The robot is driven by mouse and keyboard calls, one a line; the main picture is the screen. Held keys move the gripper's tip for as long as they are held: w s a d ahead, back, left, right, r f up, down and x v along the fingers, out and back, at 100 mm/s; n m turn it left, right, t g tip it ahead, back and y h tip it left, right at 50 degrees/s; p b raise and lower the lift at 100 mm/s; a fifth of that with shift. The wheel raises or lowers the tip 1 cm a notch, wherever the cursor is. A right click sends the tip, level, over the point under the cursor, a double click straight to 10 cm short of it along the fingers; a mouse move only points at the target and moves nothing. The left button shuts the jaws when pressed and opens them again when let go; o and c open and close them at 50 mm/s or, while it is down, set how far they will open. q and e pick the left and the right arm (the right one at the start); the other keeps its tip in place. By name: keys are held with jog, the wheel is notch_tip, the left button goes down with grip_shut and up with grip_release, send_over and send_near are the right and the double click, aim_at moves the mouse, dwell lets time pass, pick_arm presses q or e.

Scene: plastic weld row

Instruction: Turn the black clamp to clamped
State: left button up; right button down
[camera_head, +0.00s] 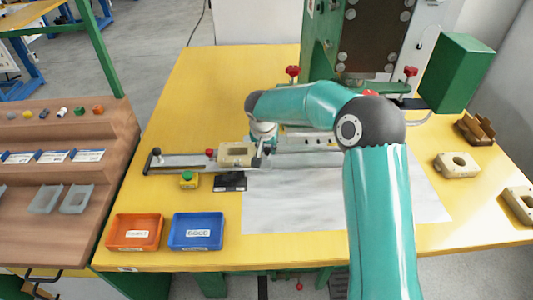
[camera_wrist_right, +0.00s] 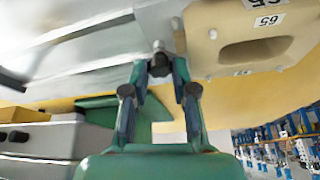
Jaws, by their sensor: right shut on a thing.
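The black clamp shows in the right wrist view as a dark upright knob (camera_wrist_right: 160,62) between the fingertips of my right gripper (camera_wrist_right: 160,72). The fingers are closed around it. In the head view my right gripper (camera_head: 262,140) is over the fixture, right beside the beige block (camera_head: 236,153), and its wrist hides most of the clamp there. I cannot tell the clamp's angle. The beige block, with a recess and "65" labels, fills the upper right of the right wrist view (camera_wrist_right: 205,40). My left gripper is not in view.
A metal rail (camera_head: 185,162) with a red knob carries the block. Orange (camera_head: 112,242) and blue (camera_head: 177,244) trays stand at the front left. Loose beige parts (camera_head: 457,163) lie right.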

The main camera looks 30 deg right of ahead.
jog(key=shift+n+t+y+b, duration=0.3)
jog(key=shift+n, duration=0.7)
jog(key=c, duration=1.2)
grip_release()
jog(key=shift+r, duration=0.15)
jog(key=v, duration=1.1)
jog(key=shift+r, duration=0.35)
jog(key=shift+s+a, duration=0.1)
